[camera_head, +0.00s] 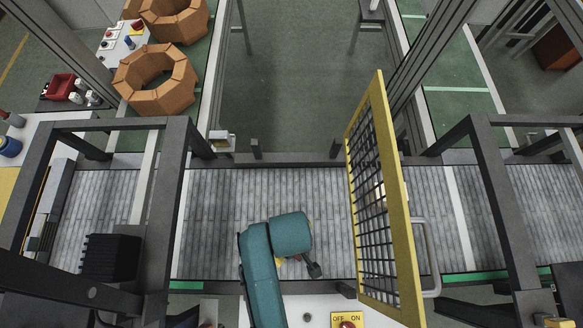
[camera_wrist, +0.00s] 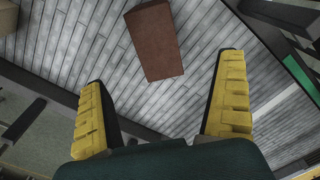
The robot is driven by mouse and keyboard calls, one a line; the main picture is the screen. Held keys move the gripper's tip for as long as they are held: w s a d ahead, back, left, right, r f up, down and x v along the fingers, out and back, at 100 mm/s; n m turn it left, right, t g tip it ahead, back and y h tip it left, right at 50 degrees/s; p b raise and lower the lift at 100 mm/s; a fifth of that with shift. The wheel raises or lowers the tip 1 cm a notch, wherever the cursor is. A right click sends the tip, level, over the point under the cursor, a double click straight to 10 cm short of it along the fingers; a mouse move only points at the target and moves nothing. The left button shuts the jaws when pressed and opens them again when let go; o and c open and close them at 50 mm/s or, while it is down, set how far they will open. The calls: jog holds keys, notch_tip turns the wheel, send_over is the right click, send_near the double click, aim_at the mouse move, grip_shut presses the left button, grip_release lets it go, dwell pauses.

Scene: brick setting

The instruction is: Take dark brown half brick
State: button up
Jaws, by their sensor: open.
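A dark brown brick (camera_wrist: 153,42) lies on the grey slatted conveyor (camera_wrist: 95,35) in the wrist view, slightly tilted in the picture. It is at the upper middle, beyond and between my fingertips, and apart from them. My gripper (camera_wrist: 165,72) is open and empty, with its yellow fingers spread to either side. In the head view my gripper (camera_head: 298,266) is mostly hidden under my teal arm, over the conveyor (camera_head: 250,195). The dark brown brick cannot be made out there.
A yellow mesh gate (camera_head: 399,200) stands across the conveyor to the right, with a pale object (camera_head: 374,194) partly hidden behind it. Dark frames (camera_head: 177,190) straddle the belt. A control box (camera_head: 347,320) is at the near edge. The belt left of my arm is clear.

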notch_tip(320, 180, down, 8)
jog(key=shift+r, duration=0.2)
jog(key=f, duration=0.6)
jog(key=shift+w, duration=0.35)
jog(key=shift+r, duration=0.1)
jog(key=c, duration=1.2)
jog(key=shift+r, duration=0.1)
jog(key=shift+c, duration=0.7)
